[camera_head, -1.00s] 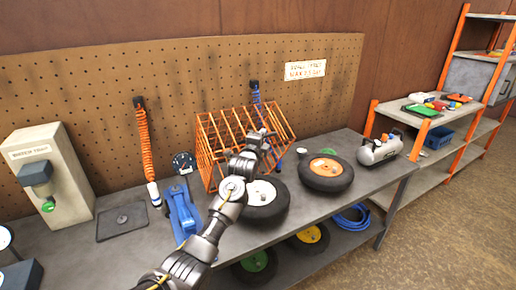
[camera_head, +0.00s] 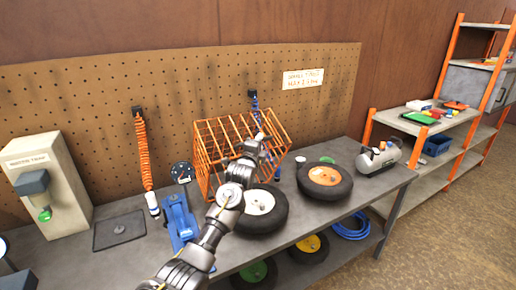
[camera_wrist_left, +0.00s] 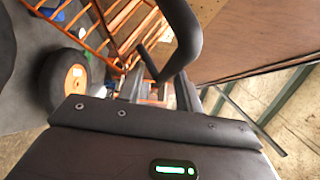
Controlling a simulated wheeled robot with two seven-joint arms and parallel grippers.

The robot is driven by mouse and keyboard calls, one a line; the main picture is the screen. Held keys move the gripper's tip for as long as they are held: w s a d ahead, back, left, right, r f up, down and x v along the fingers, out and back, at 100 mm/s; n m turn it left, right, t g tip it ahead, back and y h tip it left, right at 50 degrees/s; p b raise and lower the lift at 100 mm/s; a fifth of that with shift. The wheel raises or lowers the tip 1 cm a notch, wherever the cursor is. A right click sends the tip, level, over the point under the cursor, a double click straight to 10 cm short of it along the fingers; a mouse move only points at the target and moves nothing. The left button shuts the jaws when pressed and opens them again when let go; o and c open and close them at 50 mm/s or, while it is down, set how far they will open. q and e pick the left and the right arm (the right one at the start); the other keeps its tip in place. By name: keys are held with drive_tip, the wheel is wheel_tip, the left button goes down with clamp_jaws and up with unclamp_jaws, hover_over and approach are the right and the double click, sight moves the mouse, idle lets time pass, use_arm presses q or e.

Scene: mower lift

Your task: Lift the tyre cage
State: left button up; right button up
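The tyre cage (camera_head: 208,155) is an orange wire-bar cage standing at the back of the grey workbench, against the pegboard. Its bars also show in the left wrist view (camera_wrist_left: 118,22). My left gripper (camera_head: 264,142) is at the cage's right front side, and the arm hides part of the cage. In the left wrist view the two grey fingers (camera_wrist_left: 158,92) stand apart, with orange bars visible beyond them. A thick black curved bar (camera_wrist_left: 186,35) passes close to the fingers; I cannot tell whether it lies between them. My right gripper is not in view.
A white-hub wheel (camera_head: 262,216) sits in front of the cage, and an orange-hub wheel (camera_head: 325,182) to its right. A blue jack (camera_head: 180,220) stands left of the cage. A compressor (camera_head: 378,160) is at the bench's right end. More wheels lie on the lower shelf.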

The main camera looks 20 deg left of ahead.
use_arm(q)
drive_tip(key=s+b, duration=0.3)
drive_tip(key=s, duration=0.7)
drive_tip(key=shift+s+d+f, duration=0.15)
drive_tip(key=shift+s+f, duration=0.1)
drive_tip(key=shift+s, duration=0.1)
